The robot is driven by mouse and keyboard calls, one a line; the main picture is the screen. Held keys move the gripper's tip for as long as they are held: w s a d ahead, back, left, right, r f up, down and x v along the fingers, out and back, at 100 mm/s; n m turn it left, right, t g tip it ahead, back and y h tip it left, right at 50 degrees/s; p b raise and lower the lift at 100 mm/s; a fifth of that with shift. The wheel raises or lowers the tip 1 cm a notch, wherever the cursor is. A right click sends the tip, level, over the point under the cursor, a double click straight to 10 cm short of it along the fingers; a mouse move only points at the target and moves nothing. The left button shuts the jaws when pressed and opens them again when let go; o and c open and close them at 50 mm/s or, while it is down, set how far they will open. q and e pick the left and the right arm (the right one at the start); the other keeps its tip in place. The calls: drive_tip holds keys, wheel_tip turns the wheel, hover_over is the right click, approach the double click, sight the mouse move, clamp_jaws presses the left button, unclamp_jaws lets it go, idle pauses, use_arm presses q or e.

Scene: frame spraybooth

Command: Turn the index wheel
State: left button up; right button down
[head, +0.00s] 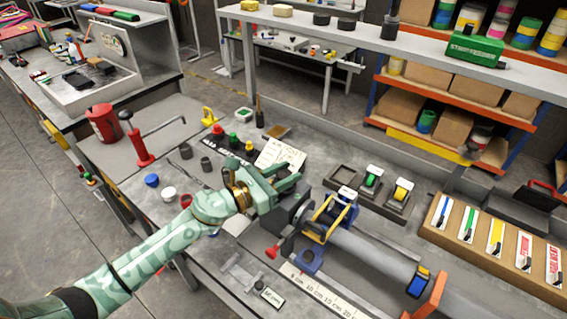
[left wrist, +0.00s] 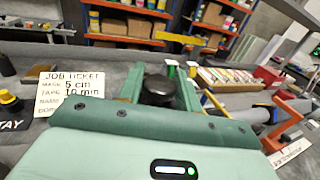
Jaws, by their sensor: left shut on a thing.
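My left gripper (head: 288,176) comes in from the left in the head view and sits at the left end of the grey tube's fixture. In the left wrist view its two green fingers (left wrist: 160,92) are on either side of a round black knob (left wrist: 158,89), which looks like part of the index wheel. The gripper is shut on this knob. The dark end block (head: 293,211) of the fixture is just below the gripper in the head view; the wheel itself is mostly hidden there. The grey tube (head: 372,257) lies in the fixture, with a blue and yellow guide (head: 328,216) around it. My right gripper is not in view.
A job ticket (head: 281,155) stands behind the gripper. A red lever press (head: 141,150), several small caps and pots, and tape holders (head: 397,200) are on the bench. A ruler strip (head: 318,289) lies in front of the tube. A colour-strip board (head: 492,248) is at right.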

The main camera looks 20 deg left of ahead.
use_arm(q)
drive_tip(key=n+y+p, duration=0.1)
drive_tip(key=n+t+y+p, duration=0.1)
drive_tip(key=n+t+y, duration=0.1)
drive_tip(key=y, duration=0.1)
drive_tip(key=shift+d+r+p, duration=0.1)
drive_tip(key=shift+r+p, duration=0.15)
drive_tip(key=shift+p, duration=0.15)
drive_tip(key=n+y, duration=0.1)
drive_tip(key=y, duration=0.1)
drive_tip(key=n+t+y+p, duration=0.1)
drive_tip(key=shift+f+n+t+y, duration=0.15)
drive_tip(key=shift+n+t+y, duration=0.15)
drive_tip(key=shift+y, duration=0.1)
drive_tip(key=shift+f+n+y, duration=0.1)
drive_tip(key=shift+n+y, duration=0.6)
drive_tip(key=shift+y, duration=0.4)
drive_tip(key=shift+n+y, duration=1.1)
drive_tip(key=shift+y, duration=0.7)
drive_tip(key=shift+y, duration=0.3)
drive_tip(key=o, duration=0.9)
drive_tip(key=shift+o, duration=0.2)
drive_tip(key=s+d, duration=0.2)
drive_tip(key=s, duration=1.4)
drive_tip(key=shift+d+b, duration=0.25)
drive_tip(key=shift+b, duration=0.1)
